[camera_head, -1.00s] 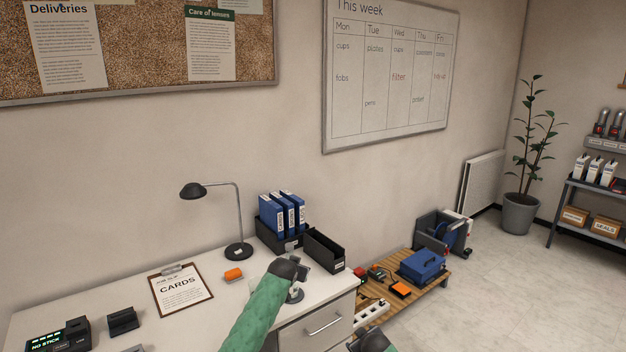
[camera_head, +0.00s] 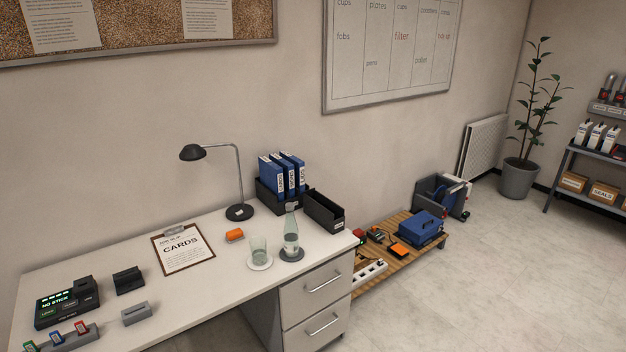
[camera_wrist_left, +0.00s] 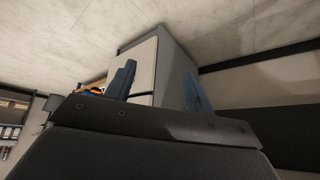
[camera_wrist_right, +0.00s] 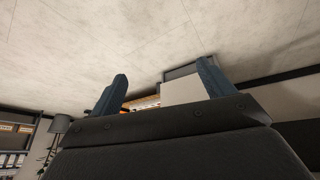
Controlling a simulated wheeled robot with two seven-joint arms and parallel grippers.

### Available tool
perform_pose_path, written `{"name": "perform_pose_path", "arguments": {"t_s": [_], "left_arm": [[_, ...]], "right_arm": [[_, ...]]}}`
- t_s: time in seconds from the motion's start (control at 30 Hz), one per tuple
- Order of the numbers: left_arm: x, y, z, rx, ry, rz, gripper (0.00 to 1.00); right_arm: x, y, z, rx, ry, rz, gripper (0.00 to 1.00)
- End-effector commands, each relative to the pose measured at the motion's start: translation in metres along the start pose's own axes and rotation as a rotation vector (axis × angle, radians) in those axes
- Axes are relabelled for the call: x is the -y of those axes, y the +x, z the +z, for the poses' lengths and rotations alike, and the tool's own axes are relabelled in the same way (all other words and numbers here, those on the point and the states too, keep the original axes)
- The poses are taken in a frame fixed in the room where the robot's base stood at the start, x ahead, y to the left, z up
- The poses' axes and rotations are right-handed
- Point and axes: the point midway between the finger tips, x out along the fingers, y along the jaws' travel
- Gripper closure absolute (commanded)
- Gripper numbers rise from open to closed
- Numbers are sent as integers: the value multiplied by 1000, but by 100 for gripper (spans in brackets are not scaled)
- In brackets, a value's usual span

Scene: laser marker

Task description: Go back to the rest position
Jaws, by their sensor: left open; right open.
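My left gripper (camera_wrist_left: 160,90) shows in the left wrist view, its two blue fingers apart with nothing between them. My right gripper (camera_wrist_right: 160,92) shows in the right wrist view, also open and empty. Neither gripper nor arm shows in the head view. Behind the fingers in the wrist views are the pale floor and the desk's drawer unit (camera_head: 318,290).
Floor at right is clear.

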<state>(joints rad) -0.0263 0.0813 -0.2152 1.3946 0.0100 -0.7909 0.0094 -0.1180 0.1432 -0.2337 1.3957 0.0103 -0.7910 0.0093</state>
Motion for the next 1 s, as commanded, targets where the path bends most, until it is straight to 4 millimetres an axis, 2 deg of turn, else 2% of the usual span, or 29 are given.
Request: {"name": "perform_pose_path", "arguments": {"t_s": [0.03,0.3,0.5,0.6,0.7,0.8,1.0], "left_arm": [[-4,1,36,34,-6,4,47],[-23,-8,201,194,-29,21,47],[-46,-31,316,307,-34,41,47],[-55,-43,359,350,-36,50,47],[-62,-53,388,380,-38,56,47],[-66,-59,404,396,-38,59,47],[-67,-61,409,401,-39,60,47]], "right_arm": [[7,1,27,26,13,-7,19],[43,-2,147,142,60,-40,19],[77,-14,232,226,73,-70,19],[89,-21,265,259,76,-80,19],[95,-27,288,283,76,-85,19],[98,-30,301,295,77,-88,19],[99,-31,304,298,77,-89,19]]}}
